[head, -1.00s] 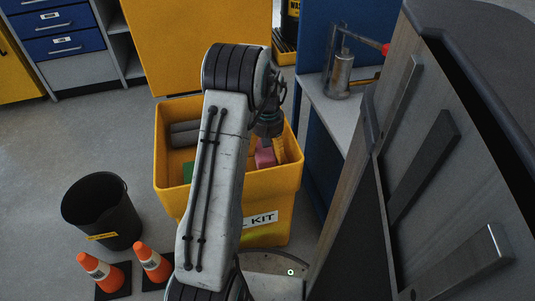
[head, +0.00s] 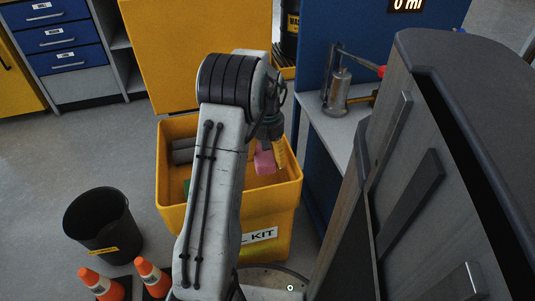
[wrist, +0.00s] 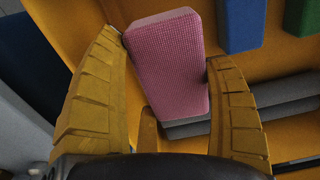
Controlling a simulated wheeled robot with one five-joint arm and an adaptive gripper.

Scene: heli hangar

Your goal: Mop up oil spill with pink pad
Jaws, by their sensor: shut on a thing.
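The pink pad (wrist: 168,65) is a textured block between the two yellow fingers of my gripper (wrist: 166,55) in the wrist view. My gripper is shut on it. In the head view the pink pad (head: 265,162) hangs below my gripper (head: 272,150), in the mouth of the yellow spill kit bin (head: 272,212). The gripper is partly hidden by my arm there. A blue block (wrist: 241,25) and a green block (wrist: 303,15) lie in the bin below, with grey rolls (wrist: 240,115). I cannot make out an oil spill in either view.
A black bucket (head: 98,222) and orange cones (head: 100,284) stand left of the bin. A blue bench with a grey shelf (head: 335,122) holding an oil can (head: 339,92) is close on the right. Dark panelling (head: 420,165) fills the right side.

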